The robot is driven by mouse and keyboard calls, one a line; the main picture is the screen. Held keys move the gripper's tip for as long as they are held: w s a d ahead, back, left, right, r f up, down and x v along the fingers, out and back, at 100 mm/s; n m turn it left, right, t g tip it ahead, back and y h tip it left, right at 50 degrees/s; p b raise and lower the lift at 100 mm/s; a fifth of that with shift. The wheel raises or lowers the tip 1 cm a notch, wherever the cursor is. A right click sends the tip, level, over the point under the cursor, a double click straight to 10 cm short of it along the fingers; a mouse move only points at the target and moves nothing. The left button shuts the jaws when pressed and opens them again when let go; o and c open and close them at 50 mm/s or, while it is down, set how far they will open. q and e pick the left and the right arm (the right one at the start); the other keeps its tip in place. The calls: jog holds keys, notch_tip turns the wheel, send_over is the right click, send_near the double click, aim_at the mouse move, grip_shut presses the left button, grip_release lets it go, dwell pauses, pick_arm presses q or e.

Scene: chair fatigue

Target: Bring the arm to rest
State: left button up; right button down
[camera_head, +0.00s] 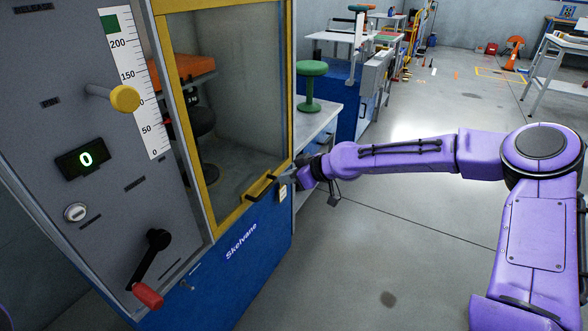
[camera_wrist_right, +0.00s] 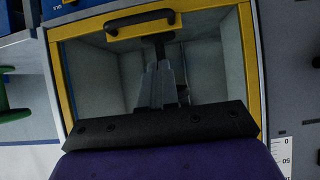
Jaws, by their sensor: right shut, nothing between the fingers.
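My right arm (camera_head: 400,153) is purple and reaches in from the right in the head view. Its gripper (camera_head: 284,180) is shut and empty, close to the dark handle (camera_head: 262,186) at the bottom of the yellow-framed door. I cannot tell whether it touches the handle. In the right wrist view the gripper's fingers (camera_wrist_right: 162,85) point towards the door handle (camera_wrist_right: 142,22), in front of the glass. The door (camera_head: 238,100) appears closed. My left gripper is not in view.
The test machine's grey panel (camera_head: 70,130) carries a yellow knob (camera_head: 125,98), a display reading 0 (camera_head: 84,159) and a red-handled crank (camera_head: 148,294). A green stool (camera_head: 311,85) stands on a bench behind the gripper. The floor (camera_head: 400,260) below the arm is clear.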

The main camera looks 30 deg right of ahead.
jog(key=s+a+f+m+h+p, duration=0.1)
jog(key=s+f+m+h+p, duration=0.45)
jog(key=s+f+m, duration=0.95)
jog(key=s+d+f+g+h+p, duration=0.1)
jog(key=s+f+g+h+p, duration=0.1)
jog(key=s, duration=1)
jog(key=s+d+f+n+g+h+p, duration=0.1)
jog(key=s+f+g+h+p, duration=0.1)
jog(key=s, duration=1.1)
jog(key=shift+s+d+f+n+g, duration=0.3)
jog(key=shift+f+g, duration=0.3)
jog(key=shift+g, duration=0.5)
